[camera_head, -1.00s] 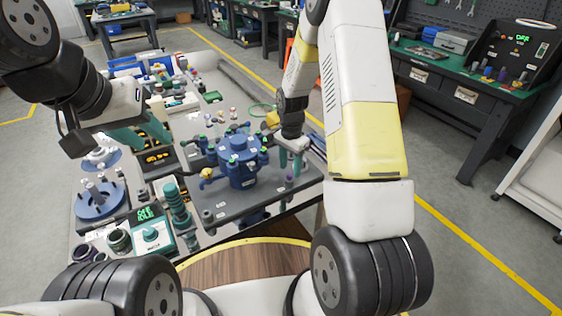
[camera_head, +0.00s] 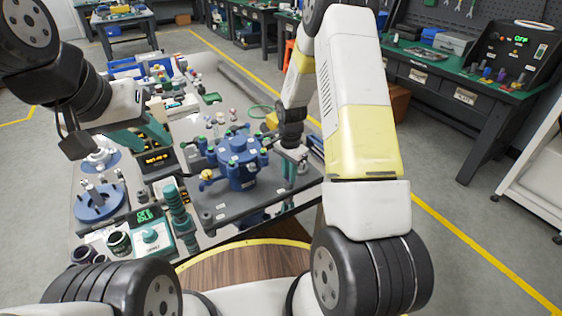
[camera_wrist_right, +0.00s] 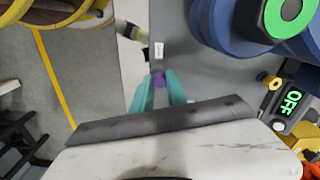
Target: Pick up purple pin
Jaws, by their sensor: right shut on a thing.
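The purple pin (camera_wrist_right: 159,78) shows in the right wrist view between the teal fingertips of my right gripper (camera_wrist_right: 160,92), which is shut on it. The fingers hide part of the pin. In the head view my right gripper (camera_head: 289,172) is low over the right part of the dark plate, beside the blue round fixture (camera_head: 240,165); the pin is too small to make out clearly there. My left gripper (camera_head: 142,142) is open with teal fingers apart, above the left side of the table.
The blue fixture, with several knobs and a yellow part, stands close left of my right gripper. A teal-topped device (camera_head: 150,234), teal column (camera_head: 178,215) and blue round base (camera_head: 100,205) occupy the table's left front. The plate's front right (camera_head: 262,205) is fairly clear.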

